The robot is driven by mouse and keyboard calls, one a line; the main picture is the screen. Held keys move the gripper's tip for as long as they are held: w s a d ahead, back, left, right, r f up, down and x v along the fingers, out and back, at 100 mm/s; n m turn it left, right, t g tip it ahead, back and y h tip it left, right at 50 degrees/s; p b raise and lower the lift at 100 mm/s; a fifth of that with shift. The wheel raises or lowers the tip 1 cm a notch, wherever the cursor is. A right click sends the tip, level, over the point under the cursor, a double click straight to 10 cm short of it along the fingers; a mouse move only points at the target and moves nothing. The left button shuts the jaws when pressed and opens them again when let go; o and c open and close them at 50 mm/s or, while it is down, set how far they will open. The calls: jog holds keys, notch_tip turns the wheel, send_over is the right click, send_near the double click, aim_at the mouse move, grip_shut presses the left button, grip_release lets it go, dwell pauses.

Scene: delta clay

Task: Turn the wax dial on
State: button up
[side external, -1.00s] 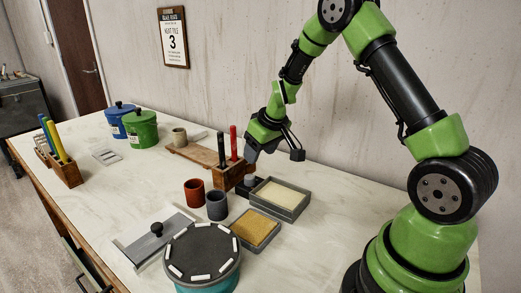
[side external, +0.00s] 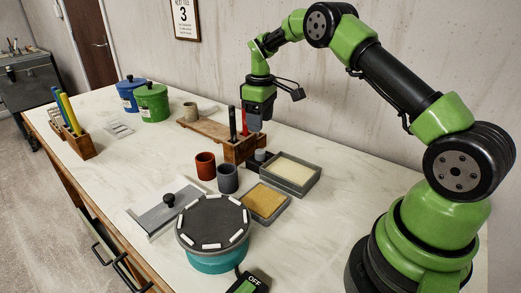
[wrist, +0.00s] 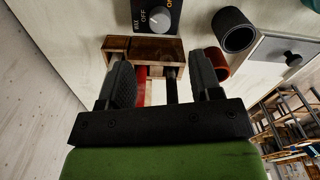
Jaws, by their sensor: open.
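The wax dial (wrist: 161,21) is a round grey knob on a dark box marked WAX, OFF and ON, at the top of the wrist view. It also shows in the side view (side external: 260,155), beside the wooden tool block. Its pointer is too small to read surely. My gripper (side external: 255,128) points down above the tool block and the dial, apart from both. In the wrist view my gripper (wrist: 162,80) has its two dark fingers spread, with nothing held between them. The tool block shows beyond the fingers.
The wooden block (side external: 236,151) holds upright black and red tools. A dark cup (side external: 227,180) and red cup (side external: 205,166) stand in front. A cream-filled tray (side external: 292,171) and a tan tray (side external: 262,200) lie right. A turntable (side external: 213,224) with an OFF switch (side external: 246,285) is nearest.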

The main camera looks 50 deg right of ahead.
aim_at(260, 151)
notch_tip(260, 151, down, 10)
jog(key=shift+r, duration=0.1)
dwell(0.4)
jog(key=c, duration=0.9)
